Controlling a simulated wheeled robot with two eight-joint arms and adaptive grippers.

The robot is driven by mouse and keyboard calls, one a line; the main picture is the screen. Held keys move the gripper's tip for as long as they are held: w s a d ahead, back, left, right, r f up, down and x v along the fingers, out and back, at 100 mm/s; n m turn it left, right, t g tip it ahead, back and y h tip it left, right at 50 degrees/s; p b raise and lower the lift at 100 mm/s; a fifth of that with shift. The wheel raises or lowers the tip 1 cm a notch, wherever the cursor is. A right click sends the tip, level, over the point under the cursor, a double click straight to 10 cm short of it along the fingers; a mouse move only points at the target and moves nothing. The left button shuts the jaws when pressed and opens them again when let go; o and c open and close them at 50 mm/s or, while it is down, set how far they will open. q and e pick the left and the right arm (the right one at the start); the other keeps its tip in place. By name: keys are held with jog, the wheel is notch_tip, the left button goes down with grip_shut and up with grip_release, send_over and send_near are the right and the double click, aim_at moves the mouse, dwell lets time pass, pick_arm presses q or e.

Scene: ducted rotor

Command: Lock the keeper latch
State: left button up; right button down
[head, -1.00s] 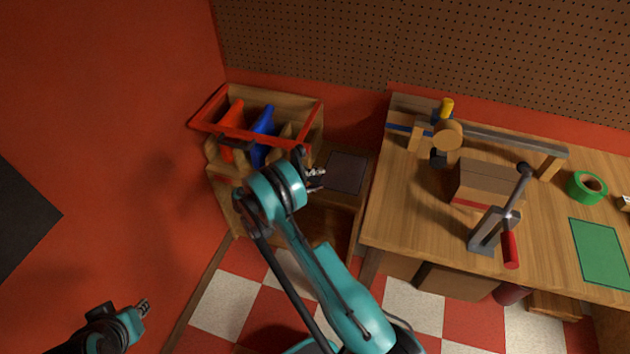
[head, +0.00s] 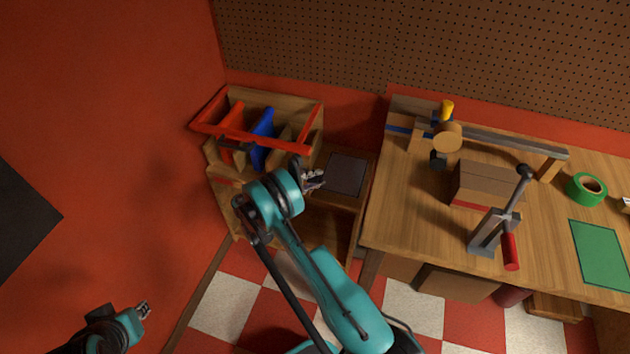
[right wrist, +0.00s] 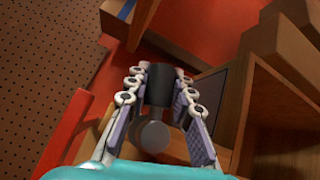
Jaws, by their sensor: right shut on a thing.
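A wooden rack (head: 232,165) with a red frame (head: 250,137) across its top stands at the left of the bench, holding red and blue pieces. My right gripper (head: 313,180) is at the rack's right side, partly hidden by my own arm. In the right wrist view, my right gripper (right wrist: 160,100) is shut on a dark cylindrical knob (right wrist: 160,82), with a grey round part (right wrist: 153,136) between the fingers. I cannot tell for sure that this knob belongs to the keeper latch. My left gripper (head: 143,311) is at lower left, away from the rack and too small to read.
The wooden bench (head: 400,215) at right carries a brown box (head: 487,182), a grey clamp with a red handle (head: 511,250), green tape (head: 587,189) and a green mat (head: 600,253). A low shelf with a dark pad (head: 345,174) lies between rack and bench. Pegboard is behind.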

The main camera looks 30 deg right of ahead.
jog(key=shift+w+a+r+n+t+h, duration=0.2)
jog(key=shift+r+n+h, duration=0.25)
jog(key=shift+n+h, duration=0.45)
jog(key=shift+w+a+r+n+t+h, duration=0.1)
jog(key=shift+r+n+t+h, duration=0.1)
jog(key=shift+r+n+h, duration=0.45)
jog(key=shift+f+n, duration=0.15)
jog(key=shift+n, duration=0.2)
jog(key=c, duration=1.3)
grip_release()
jog(key=shift+a+f, duration=0.15)
jog(key=shift+a, duration=0.1)
jog(key=a, duration=1.2)
jog(key=shift+w+a, duration=0.3)
jog(key=shift+w, duration=0.05)
